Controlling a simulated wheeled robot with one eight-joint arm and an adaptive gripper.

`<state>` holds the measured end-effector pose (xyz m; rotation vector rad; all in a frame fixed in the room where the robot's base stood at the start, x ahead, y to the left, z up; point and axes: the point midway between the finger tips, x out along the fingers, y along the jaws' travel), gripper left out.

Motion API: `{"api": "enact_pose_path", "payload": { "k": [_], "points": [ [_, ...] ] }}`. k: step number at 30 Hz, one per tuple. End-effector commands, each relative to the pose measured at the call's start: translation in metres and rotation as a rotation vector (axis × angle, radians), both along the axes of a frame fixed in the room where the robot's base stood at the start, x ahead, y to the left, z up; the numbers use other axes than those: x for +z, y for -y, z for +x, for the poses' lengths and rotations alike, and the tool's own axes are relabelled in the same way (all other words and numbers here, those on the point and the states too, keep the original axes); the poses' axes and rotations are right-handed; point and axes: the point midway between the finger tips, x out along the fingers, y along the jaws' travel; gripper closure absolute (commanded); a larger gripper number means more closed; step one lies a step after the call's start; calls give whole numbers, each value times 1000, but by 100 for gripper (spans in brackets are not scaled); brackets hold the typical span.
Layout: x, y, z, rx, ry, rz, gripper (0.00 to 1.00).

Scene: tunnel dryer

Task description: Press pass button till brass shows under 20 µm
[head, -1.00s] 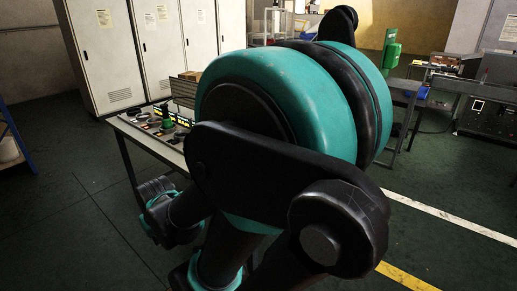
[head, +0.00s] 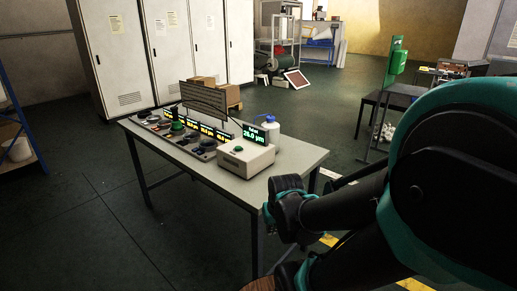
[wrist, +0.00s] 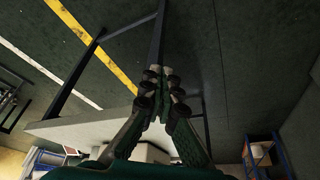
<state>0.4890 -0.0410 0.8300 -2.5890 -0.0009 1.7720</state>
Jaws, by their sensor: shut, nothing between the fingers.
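In the head view, a beige box (head: 247,160) stands near the front of the grey table. It has a green button (head: 238,149) on top, and a lit green display (head: 255,134) rises behind it. The display seems to read about 25.0 µm; its small heading is too blurred to read. In the wrist view, my gripper (wrist: 163,88) is shut and empty, with dark floor and a table leg beyond its fingers. A pale box, partly hidden behind the fingers, shows lower in that view. I cannot make out the fingertips in the head view.
The table (head: 292,158) also carries a row of dark stations with yellow displays (head: 207,130), a dark slatted panel (head: 204,101) and a white bottle with a blue cap (head: 271,124). A green device (head: 397,58) stands at right. Floor left of the table is clear.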

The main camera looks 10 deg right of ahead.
Motion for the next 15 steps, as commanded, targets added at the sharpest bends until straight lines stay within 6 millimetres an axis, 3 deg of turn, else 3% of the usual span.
{"api": "enact_pose_path", "payload": {
  "k": [10,13,15],
  "points": [
    [4,-1,6,-5,6,5,100],
    [16,-3,28,-27,25,23,100],
    [30,-5,55,-55,50,47,100]
  ]
}}
